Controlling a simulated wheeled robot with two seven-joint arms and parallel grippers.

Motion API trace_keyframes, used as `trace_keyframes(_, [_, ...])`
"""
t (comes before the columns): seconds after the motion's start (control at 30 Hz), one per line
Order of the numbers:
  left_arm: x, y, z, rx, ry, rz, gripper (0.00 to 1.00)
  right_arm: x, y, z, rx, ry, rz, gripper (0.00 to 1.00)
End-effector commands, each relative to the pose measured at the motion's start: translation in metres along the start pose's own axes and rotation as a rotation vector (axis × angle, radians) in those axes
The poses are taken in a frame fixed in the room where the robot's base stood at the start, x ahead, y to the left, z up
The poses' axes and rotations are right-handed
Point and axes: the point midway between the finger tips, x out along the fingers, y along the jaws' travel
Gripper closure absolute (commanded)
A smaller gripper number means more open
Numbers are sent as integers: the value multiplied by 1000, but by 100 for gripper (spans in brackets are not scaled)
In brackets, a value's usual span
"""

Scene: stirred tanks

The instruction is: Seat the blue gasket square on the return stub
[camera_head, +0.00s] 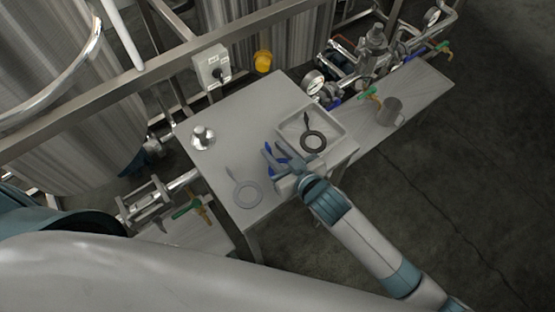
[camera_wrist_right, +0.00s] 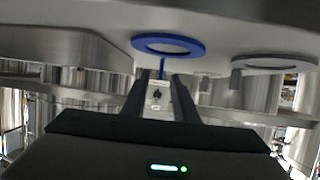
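The blue gasket (camera_wrist_right: 168,46) is a flat ring with a narrow tab, lying on the table. In the head view it is mostly hidden by my right gripper, with only blue parts (camera_head: 283,168) showing. My right gripper (camera_head: 271,154) is low over the table; its fingers are apart. In the right wrist view the gasket's tab points between the fingertips (camera_wrist_right: 160,84), with a gap visible between them. My left gripper is not in view. A pipe with a flanged assembly (camera_head: 148,205) is left of the table; I cannot tell whether it is the return stub.
A pale grey gasket (camera_head: 247,194) lies left of the right gripper. A black gasket (camera_head: 313,142) lies in a shallow tray (camera_head: 336,127). A metal fitting (camera_head: 202,136) stands at the table's left. A grey mug (camera_head: 391,110) and pipework are at right. The table's upper middle is clear.

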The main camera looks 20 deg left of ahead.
Motion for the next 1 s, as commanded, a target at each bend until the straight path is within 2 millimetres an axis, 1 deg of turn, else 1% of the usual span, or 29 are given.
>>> trace_keyframes(0.03, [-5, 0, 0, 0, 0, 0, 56, 5, -1, 0, -1, -2, 0, 73])
trace_keyframes(0.13, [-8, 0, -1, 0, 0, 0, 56, 16, -1, 0, -2, 0, 0, 73])
trace_keyframes(0.3, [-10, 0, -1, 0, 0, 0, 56, 27, 0, 1, -1, 0, 0, 73])
trace_keyframes(0.8, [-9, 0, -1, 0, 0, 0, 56, 28, -1, 2, -1, 0, 0, 73])
trace_keyframes(0.83, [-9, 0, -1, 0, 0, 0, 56, 28, -1, 2, -1, 0, 0, 78])
trace_keyframes(0.87, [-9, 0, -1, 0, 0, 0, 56, 28, -1, 2, -1, 0, 0, 85])
trace_keyframes(0.9, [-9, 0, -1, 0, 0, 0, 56, 28, -1, 2, -1, 0, 0, 95])
trace_keyframes(0.93, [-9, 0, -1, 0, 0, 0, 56, 28, -1, 2, -1, 0, 0, 100])
trace_keyframes(1.0, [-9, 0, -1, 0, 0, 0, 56, 28, -1, 2, -1, 0, 0, 100])
